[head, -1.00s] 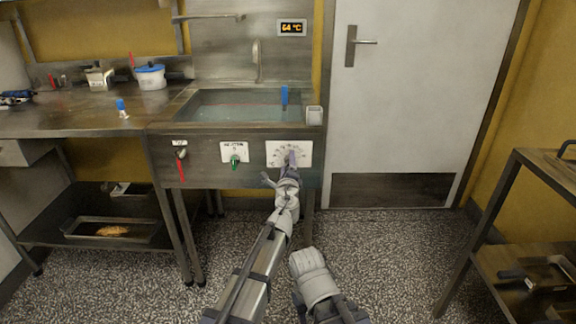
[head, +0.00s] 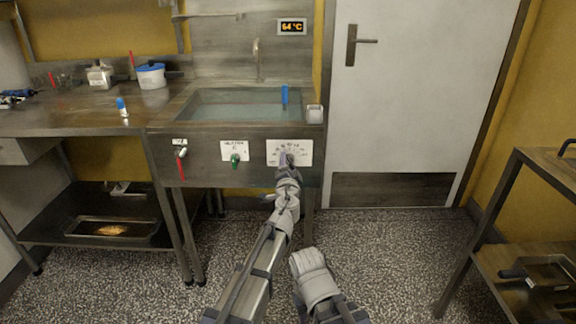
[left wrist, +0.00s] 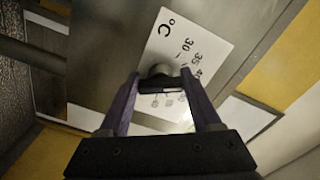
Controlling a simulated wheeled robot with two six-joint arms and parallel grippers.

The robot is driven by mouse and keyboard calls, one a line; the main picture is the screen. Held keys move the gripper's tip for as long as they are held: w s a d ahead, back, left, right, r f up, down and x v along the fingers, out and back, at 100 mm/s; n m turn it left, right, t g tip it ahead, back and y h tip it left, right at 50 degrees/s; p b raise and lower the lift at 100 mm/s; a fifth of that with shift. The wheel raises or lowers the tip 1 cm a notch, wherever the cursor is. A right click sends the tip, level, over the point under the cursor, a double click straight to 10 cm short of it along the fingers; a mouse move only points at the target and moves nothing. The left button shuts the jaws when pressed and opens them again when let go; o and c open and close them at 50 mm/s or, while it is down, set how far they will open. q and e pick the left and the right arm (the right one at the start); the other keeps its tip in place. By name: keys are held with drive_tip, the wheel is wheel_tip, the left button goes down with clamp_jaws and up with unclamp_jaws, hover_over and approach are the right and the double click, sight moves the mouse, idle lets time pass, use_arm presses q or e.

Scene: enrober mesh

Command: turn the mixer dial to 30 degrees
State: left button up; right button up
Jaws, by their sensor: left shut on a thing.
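The left wrist view shows the plate (left wrist: 185,38) with the numbers 30 and 35 near the knob. My left gripper (head: 287,160) is at the plate. Its purple fingers (left wrist: 160,80) are shut on the knob, one on each side. In the head view the gripper hides the knob, so I cannot read its exact setting. My right gripper does not show; only part of that arm is in view.
A green knob (head: 235,160) and a red-handled tap (head: 182,153) are left of the dial on the panel. The water-filled sink (head: 230,104) is above. A display (head: 292,27) reads 64 °C. A shelf rack (head: 470,225) stands at the right.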

use_arm(q)
drive_tip(key=n, duration=0.4)
drive_tip(key=shift+f+n, duration=0.15)
drive_tip(key=shift+n, duration=0.15)
drive_tip(key=n, duration=0.4)
drive_tip(key=shift+d, duration=0.15)
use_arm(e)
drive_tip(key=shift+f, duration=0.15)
use_arm(q)
drive_tip(key=shift+n, duration=0.3)
drive_tip(key=o, duration=1.4)
drive_tip(key=shift+s, duration=0.1)
drive_tip(key=s, duration=0.7)
drive_tip(key=shift+s, duration=0.35)
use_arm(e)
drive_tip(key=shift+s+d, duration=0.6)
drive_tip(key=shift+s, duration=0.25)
